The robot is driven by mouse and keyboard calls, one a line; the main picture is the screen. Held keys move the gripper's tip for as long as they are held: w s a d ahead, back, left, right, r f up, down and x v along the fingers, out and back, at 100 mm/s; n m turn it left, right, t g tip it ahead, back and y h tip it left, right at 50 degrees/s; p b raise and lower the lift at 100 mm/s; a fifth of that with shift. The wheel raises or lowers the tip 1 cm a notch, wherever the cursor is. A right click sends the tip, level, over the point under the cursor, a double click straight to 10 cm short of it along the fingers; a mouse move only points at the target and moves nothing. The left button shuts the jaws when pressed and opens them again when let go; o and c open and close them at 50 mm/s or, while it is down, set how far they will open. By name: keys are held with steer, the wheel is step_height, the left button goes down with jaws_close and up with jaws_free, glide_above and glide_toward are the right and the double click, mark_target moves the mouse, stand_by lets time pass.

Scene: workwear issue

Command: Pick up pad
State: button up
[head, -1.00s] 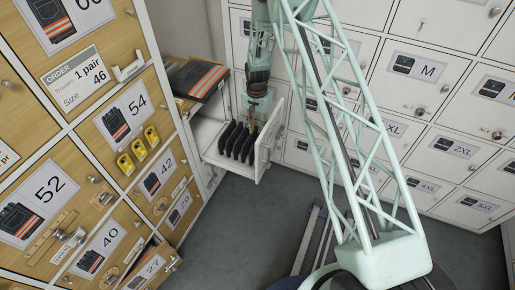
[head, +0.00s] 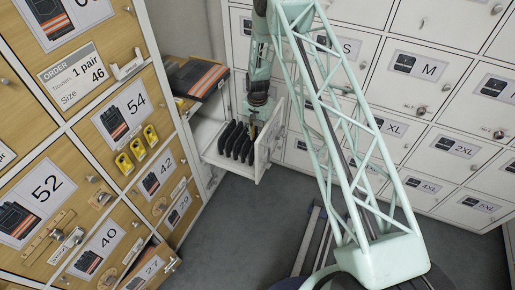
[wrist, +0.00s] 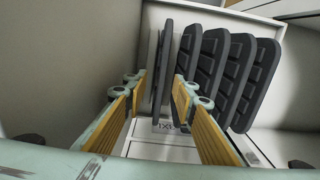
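Several black knee-type pads (head: 236,140) stand on edge in a row in a pulled-out white drawer (head: 232,170). In the wrist view, a cluster of ribbed dark pads (wrist: 232,80) leans to the right of my fingers. One thin dark pad (wrist: 164,65) stands nearly edge-on between my fingertips, with a lighter strip beside it. My gripper (wrist: 161,90) is open, with its yellow-brown fingers on either side of that pad; I see gaps, so it does not look clamped. In the head view my gripper (head: 254,128) is low at the drawer's right end, its tips partly hidden.
Folded dark trousers with orange stripes (head: 198,78) lie on a shelf above the drawer. Wooden size-labelled lockers (head: 125,115) with knobs stand left, with an order card (head: 75,78). White size-labelled lockers (head: 420,75) stand right. Grey floor (head: 230,225) is clear below the drawer.

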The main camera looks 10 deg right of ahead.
steer(key=shift+c, duration=0.5)
jaws_close()
steer(key=shift+r, duration=0.2)
step_height(320, 180, up, 10)
steer(key=p, duration=0.1)
steer(key=shift+f+p, duration=0.15)
steer(key=shift+p, duration=0.2)
stand_by(0.7)
